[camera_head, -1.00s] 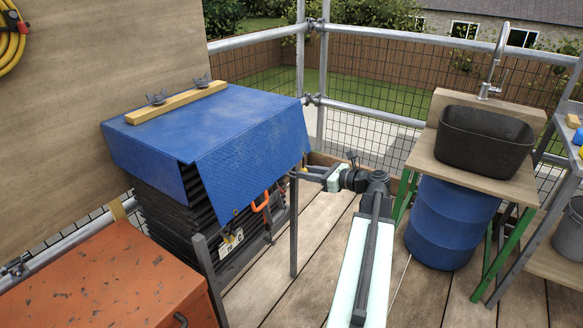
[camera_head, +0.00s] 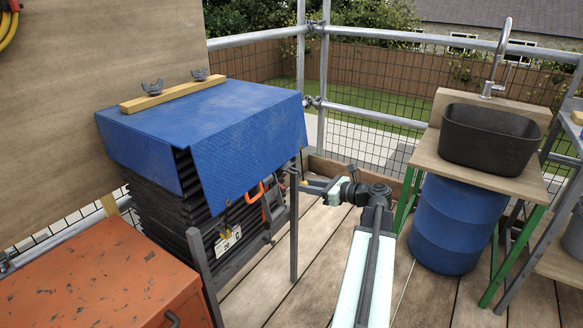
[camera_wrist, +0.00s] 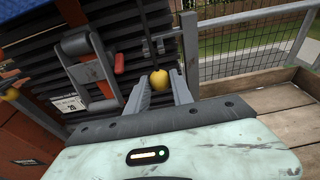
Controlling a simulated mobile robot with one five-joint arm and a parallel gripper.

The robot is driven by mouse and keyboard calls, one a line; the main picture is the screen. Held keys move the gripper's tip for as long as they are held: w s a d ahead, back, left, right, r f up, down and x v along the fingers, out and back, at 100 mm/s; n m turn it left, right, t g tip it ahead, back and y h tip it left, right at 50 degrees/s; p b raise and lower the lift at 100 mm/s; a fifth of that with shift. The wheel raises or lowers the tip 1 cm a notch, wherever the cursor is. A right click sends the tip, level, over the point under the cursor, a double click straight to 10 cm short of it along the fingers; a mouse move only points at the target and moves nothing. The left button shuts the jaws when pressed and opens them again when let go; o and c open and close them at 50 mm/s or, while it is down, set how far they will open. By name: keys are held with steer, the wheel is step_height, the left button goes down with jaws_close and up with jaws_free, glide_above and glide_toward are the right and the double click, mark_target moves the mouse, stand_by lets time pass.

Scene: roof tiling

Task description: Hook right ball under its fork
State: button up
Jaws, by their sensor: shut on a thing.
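The right ball (camera_wrist: 160,79) is yellow and sits between the fingertips of my gripper (camera_wrist: 160,88) in the wrist view. The gripper is shut on it. A dark cord runs upward from the ball, and dark prongs that look like the fork (camera_wrist: 158,46) show just above it; I cannot tell whether the ball is under them. In the head view my gripper (camera_head: 305,184) is small, at the right side of the tile stack (camera_head: 165,215) under the blue sheet (camera_head: 215,110). Another yellow ball (camera_wrist: 13,94) hangs at the left in the wrist view.
A latch with an orange-red handle (camera_wrist: 118,63) is left of the gripper. A grey post (camera_head: 294,225) stands close by the stack's right corner. An orange chest (camera_head: 100,280) is at left; a blue barrel (camera_head: 453,225) under a sink bench is at right. Plank floor lies between.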

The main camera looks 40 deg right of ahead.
steer(key=shift+f, duration=0.2)
stand_by(0.4)
steer(key=shift+r+x, duration=0.15)
steer(key=shift+x, duration=1.05)
steer(key=shift+r+x, duration=0.2)
steer(key=shift+x, duration=1)
steer(key=shift+r+p, duration=0.8)
steer(key=shift+r, duration=0.05)
steer(key=o, duration=1.5)
